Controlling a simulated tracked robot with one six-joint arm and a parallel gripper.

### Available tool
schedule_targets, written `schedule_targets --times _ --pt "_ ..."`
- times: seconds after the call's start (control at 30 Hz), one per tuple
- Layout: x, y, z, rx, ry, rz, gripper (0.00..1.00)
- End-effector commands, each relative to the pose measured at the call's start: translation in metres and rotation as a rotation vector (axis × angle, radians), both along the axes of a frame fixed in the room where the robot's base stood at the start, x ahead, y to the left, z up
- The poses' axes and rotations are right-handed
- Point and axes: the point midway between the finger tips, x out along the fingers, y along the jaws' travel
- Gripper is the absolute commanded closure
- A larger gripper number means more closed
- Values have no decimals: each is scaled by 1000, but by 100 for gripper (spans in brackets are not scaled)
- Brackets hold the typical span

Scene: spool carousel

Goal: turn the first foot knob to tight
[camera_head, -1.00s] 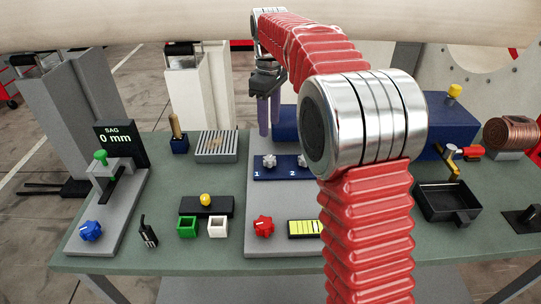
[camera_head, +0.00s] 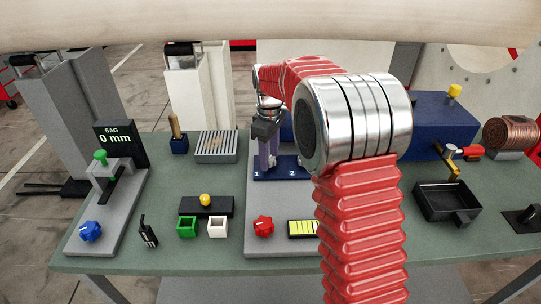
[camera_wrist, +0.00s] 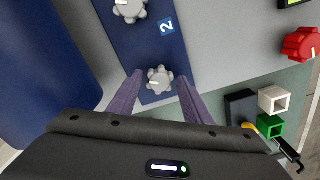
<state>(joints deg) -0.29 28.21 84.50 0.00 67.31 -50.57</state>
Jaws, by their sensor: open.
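The first foot knob is a grey lobed knob (camera_wrist: 160,80) near one end of the blue plate (camera_wrist: 150,50). Its pale mark points left in the wrist view. My gripper (camera_wrist: 160,92) is open, with one purple finger on each side of this knob; I cannot tell whether they touch it. In the head view my gripper (camera_head: 268,166) points down at the plate (camera_head: 280,179) beside the label 1, and the fingers hide the first knob. A second grey knob (camera_wrist: 130,8) sits by the label 2 in the wrist view.
A red knob (camera_head: 263,226) and a yellow-lit display (camera_head: 302,229) are nearer the front. A black block with a yellow dome (camera_head: 205,200), a green box (camera_head: 187,227) and a white box (camera_head: 218,227) stand to the left. A blue block stands behind the plate.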

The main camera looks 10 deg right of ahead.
Motion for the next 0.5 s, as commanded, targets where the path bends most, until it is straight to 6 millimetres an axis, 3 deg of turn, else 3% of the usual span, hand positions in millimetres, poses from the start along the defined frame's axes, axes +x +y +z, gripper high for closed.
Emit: schedule_targets --times 0.27,0.5 --pt "0 0 -1 0 0 0 55" --pt "0 0 -1 0 0 0 72"
